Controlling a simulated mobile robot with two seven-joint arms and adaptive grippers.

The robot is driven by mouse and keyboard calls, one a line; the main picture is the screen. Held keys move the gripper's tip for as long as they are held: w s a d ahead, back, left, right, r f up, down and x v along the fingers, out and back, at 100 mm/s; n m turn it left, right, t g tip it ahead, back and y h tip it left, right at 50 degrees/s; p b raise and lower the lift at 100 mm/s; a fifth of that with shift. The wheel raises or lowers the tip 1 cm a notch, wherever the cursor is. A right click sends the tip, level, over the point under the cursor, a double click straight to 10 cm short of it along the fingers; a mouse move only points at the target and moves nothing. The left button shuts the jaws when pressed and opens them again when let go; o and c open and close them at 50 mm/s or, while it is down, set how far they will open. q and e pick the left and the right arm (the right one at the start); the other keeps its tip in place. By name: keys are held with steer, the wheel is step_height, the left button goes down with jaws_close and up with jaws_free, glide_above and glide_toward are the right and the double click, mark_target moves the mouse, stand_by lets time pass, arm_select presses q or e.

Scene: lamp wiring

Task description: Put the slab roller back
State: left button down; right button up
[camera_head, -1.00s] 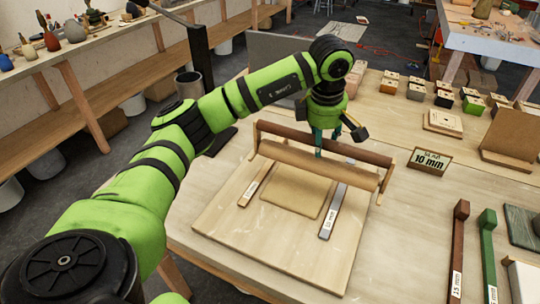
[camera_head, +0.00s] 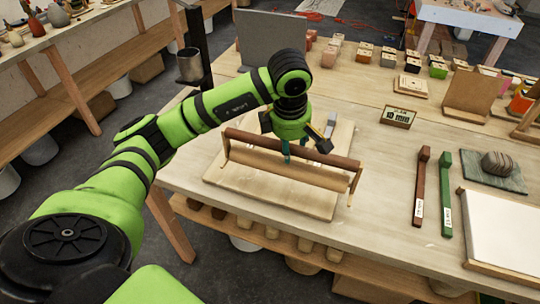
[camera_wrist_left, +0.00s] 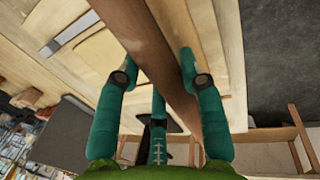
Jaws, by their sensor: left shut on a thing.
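The slab roller has a dark brown handle bar (camera_head: 325,157) above a paler wooden roller (camera_head: 285,170). My left gripper (camera_head: 288,152) is shut on the middle of the bar; the bar runs between its teal fingers in the left wrist view (camera_wrist_left: 160,72). The roller is over the near part of the pale work board (camera_head: 222,182); I cannot tell whether it touches. A flat clay slab (camera_wrist_left: 95,55) lies on the board, hidden in the head view. A thickness strip (camera_head: 330,126) shows behind the roller. My right gripper is not in view.
A "10 mm" sign (camera_head: 398,117) stands behind right. A brown stick (camera_head: 421,185) and a green stick (camera_head: 446,190) lie at right, near a white framed panel (camera_head: 505,232). Small blocks line the back.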

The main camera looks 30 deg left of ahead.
mark_target(270, 155)
arm_select(q)
steer(key=a, duration=0.1)
steer(key=a+f+p, duration=0.1)
steer(key=a, duration=0.1)
steer(key=a+f, duration=0.1)
steer(key=shift+s+a, duration=0.25)
steer(key=shift+s, duration=0.1)
steer(key=shift+a+f+p, duration=0.35)
steer(key=shift+f+p, duration=0.05)
steer(key=p+x, duration=0.2)
steer(key=x, duration=0.1)
steer(key=shift+s+d+f, duration=0.1)
steer(key=shift+s+f, duration=0.15)
steer(key=shift+f, duration=0.3)
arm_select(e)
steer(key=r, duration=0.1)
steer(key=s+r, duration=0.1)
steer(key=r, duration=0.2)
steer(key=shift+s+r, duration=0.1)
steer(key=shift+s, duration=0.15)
arm_select(q)
steer(key=shift+f, duration=0.1)
steer(key=shift+f+b, duration=0.1)
steer(key=shift+b, duration=0.2)
steer(key=c, duration=0.8)
jaws_free()
steer(key=shift+s, duration=0.1)
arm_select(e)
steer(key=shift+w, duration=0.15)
